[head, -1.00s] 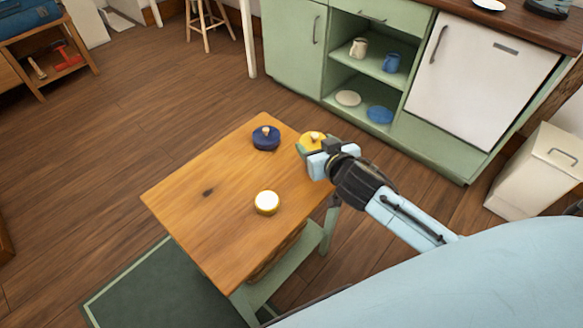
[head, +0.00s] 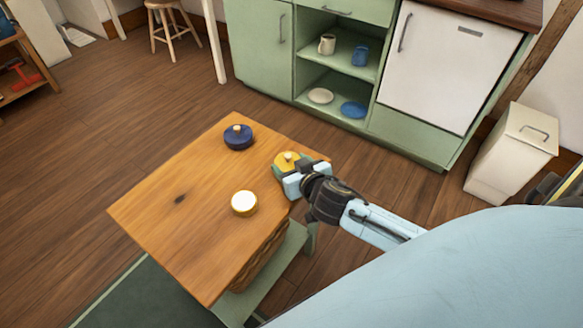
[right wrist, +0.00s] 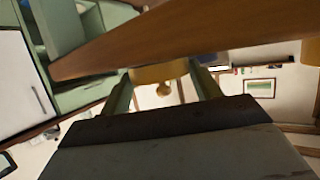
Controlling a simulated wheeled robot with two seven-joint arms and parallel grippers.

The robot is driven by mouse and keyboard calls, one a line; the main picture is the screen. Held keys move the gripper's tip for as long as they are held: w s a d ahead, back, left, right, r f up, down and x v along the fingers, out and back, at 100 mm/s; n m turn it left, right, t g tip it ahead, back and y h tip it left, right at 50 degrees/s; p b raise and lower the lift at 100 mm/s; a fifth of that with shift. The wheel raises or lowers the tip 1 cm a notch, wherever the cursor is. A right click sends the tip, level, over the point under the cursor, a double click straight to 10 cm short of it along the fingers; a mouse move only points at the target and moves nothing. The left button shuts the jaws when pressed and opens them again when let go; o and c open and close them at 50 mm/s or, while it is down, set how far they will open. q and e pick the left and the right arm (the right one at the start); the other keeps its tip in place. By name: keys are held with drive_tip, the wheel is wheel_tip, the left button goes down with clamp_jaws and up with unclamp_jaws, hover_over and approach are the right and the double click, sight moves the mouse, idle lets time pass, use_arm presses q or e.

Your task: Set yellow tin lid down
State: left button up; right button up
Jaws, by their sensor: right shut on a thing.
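My left gripper is not in view.
A navy lid or tin with a pale knob (head: 238,137) sits at the table's far corner. Behind is a green cupboard (head: 255,50) with cups and plates on open shelves. A white bin (head: 510,155) stands at the right.

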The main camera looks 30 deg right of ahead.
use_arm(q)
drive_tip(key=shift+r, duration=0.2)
use_arm(e)
drive_tip(key=shift+f, duration=0.15)
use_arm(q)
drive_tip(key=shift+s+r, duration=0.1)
use_arm(e)
drive_tip(key=o, duration=1)
